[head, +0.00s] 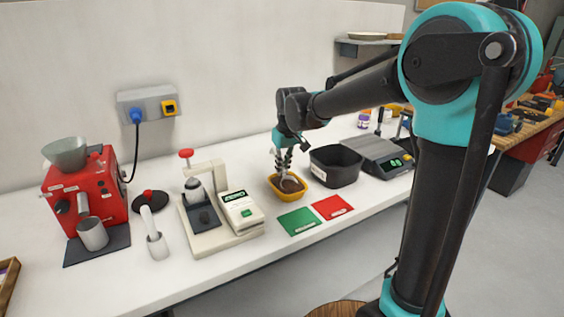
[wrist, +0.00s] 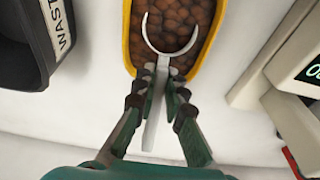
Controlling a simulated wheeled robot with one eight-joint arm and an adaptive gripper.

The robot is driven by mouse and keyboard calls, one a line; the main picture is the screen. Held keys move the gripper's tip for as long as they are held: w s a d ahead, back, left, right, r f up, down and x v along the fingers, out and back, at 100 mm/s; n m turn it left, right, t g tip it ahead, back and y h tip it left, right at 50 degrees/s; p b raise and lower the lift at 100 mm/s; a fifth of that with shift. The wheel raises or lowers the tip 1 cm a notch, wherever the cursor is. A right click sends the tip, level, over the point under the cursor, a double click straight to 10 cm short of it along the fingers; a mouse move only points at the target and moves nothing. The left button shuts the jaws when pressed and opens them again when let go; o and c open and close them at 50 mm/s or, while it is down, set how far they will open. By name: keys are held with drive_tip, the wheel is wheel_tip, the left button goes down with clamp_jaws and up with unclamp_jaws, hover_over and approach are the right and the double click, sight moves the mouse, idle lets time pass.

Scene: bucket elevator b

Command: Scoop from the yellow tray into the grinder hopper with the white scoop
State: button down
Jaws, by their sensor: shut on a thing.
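The yellow tray (head: 287,194) stands on the white counter, right of the tamping stand, and holds brown pieces. It also shows in the wrist view (wrist: 127,40). My gripper (head: 281,165) is right above the tray, pointing down. In the wrist view my gripper (wrist: 160,90) is shut on the handle of the white scoop (wrist: 170,55). The scoop's round rim is over the brown pieces; I cannot tell whether it touches them or how full it is. The red grinder (head: 85,195) is at the far left, with a grey hopper (head: 66,154) on top.
A black bin (head: 335,167) labelled WASTE and a scale (head: 382,156) stand right of the tray. Green (head: 298,221) and red (head: 332,207) cards lie in front.

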drive_tip(key=shift+s+d, duration=0.55)
drive_tip(key=shift+s, duration=0.25)
drive_tip(key=shift+g+h, duration=0.5)
drive_tip(key=shift+g, duration=0.3)
drive_tip(key=shift+w+a+r, duration=0.15)
drive_tip(key=shift+w+r, duration=0.1)
drive_tip(key=shift+r, duration=0.55)
drive_tip(key=shift+w+a+r, duration=0.2)
drive_tip(key=shift+w+r, duration=0.05)
drive_tip(key=shift+r, duration=0.55)
drive_tip(key=shift+w+a+r, duration=0.15)
drive_tip(key=shift+w+r, duration=0.1)
drive_tip(key=shift+r, duration=0.55)
drive_tip(key=shift+w+a+r+g+h, duration=0.3)
drive_tip(key=shift+w+r+g+h, duration=0.1)
drive_tip(key=shift+w+g, duration=0.1)
drive_tip(key=shift+w+a+r+g+h, duration=0.25)
drive_tip(key=shift+w+r+g+h, duration=0.15)
drive_tip(key=shift+g, duration=0.3)
drive_tip(key=shift+w+a+r+g+h, duration=0.3)
drive_tip(key=shift+r+g+h, duration=0.2)
drive_tip(key=shift+g, duration=0.2)
